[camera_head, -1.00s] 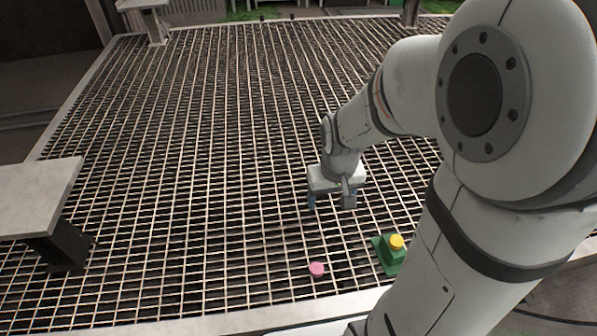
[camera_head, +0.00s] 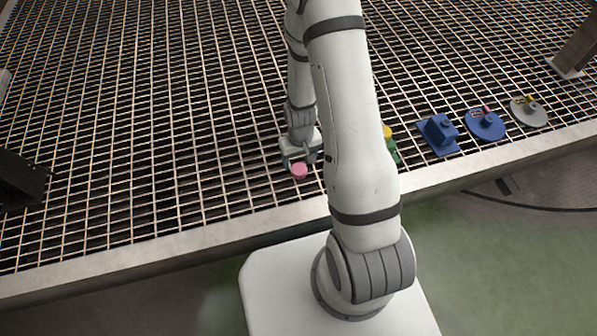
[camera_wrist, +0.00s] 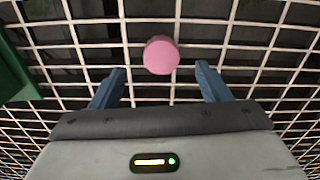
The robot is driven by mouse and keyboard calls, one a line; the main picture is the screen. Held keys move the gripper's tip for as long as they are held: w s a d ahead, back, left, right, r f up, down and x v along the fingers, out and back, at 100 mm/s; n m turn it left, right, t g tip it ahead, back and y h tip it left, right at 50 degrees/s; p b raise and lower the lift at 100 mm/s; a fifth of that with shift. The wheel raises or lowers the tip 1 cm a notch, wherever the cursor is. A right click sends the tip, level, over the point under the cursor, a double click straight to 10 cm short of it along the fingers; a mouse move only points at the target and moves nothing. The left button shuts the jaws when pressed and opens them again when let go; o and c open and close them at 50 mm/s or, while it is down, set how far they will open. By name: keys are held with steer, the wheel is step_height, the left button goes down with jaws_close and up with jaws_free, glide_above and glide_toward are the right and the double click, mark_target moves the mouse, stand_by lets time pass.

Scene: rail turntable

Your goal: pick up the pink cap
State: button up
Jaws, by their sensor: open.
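The pink cap (camera_head: 299,170) is a small round disc on the metal grating, close to the near edge. In the wrist view the cap (camera_wrist: 161,55) lies beyond the fingertips, roughly centred between them. My gripper (camera_head: 300,164) is right by the cap in the head view. In the wrist view its two blue fingers (camera_wrist: 161,82) are spread apart, with nothing between them but grating. The gap in height between fingers and cap is hard to tell.
A green block with a yellow top (camera_head: 388,132) is partly hidden behind my arm; a green piece (camera_wrist: 14,72) shows at the wrist view's left. Blue pieces (camera_head: 439,135) (camera_head: 485,125) and a grey disc piece (camera_head: 529,111) stand farther right. Grating left of the cap is clear.

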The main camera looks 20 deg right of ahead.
mark_target(299, 169)
steer(key=f, duration=0.1)
steer(key=f+b, duration=0.1)
steer(key=f, duration=0.1)
steer(key=f+b, duration=0.1)
steer(key=f, duration=0.1)
steer(key=shift+w+a+f, duration=0.1)
steer(key=shift+w+f, duration=0.15)
steer(key=c, duration=1.1)
